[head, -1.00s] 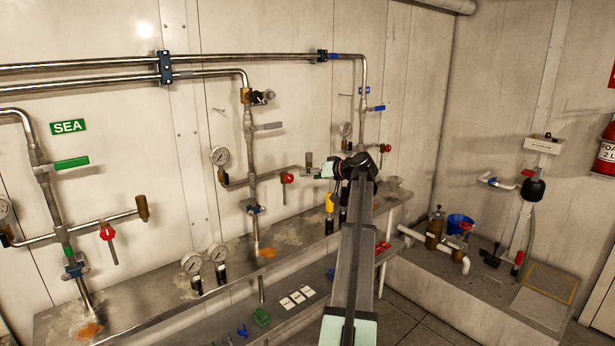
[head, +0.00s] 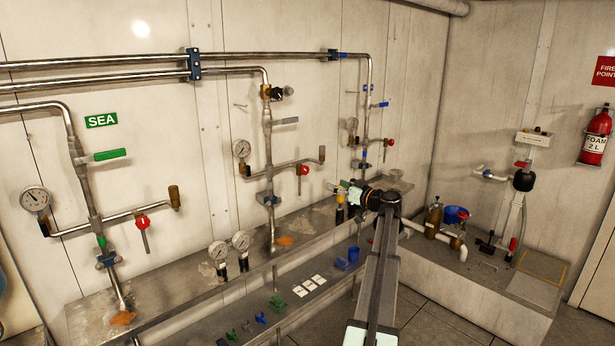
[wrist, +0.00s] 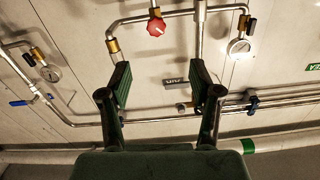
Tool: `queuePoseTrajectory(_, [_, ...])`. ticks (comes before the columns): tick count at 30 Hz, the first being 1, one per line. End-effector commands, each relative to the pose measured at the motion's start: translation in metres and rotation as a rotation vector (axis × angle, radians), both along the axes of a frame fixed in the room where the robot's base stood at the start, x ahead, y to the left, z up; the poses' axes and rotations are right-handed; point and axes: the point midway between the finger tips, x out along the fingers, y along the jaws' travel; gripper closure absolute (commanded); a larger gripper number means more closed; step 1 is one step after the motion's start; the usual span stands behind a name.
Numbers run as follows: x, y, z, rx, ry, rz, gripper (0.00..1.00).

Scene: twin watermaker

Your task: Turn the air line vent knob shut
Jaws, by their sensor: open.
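Three pipe stands on the wall each carry a red knob: the SEA stand's knob (head: 142,222), the middle stand's knob (head: 304,169) and the right stand's knob (head: 389,142). In the wrist view, which looks upside down, my gripper (wrist: 158,76) is open and empty. The middle stand's red knob (wrist: 156,27) shows beyond the fingertips, not touched.
A gauge (head: 242,150) and a brass end fitting (head: 321,154) flank the middle knob. A bench (head: 200,275) below holds two gauges (head: 241,240). A grey valve handle (head: 285,121) is above the knob.

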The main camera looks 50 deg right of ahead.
Motion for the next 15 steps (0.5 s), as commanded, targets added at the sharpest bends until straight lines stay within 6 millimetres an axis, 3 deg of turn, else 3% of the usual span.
queuePoseTrajectory(8, [0.009,-0.005,0.005,-0.104,0.002,-0.01,0.37])
queuePoseTrajectory(15, [0.045,-0.012,0.006,-0.101,0.002,-0.008,0.37])
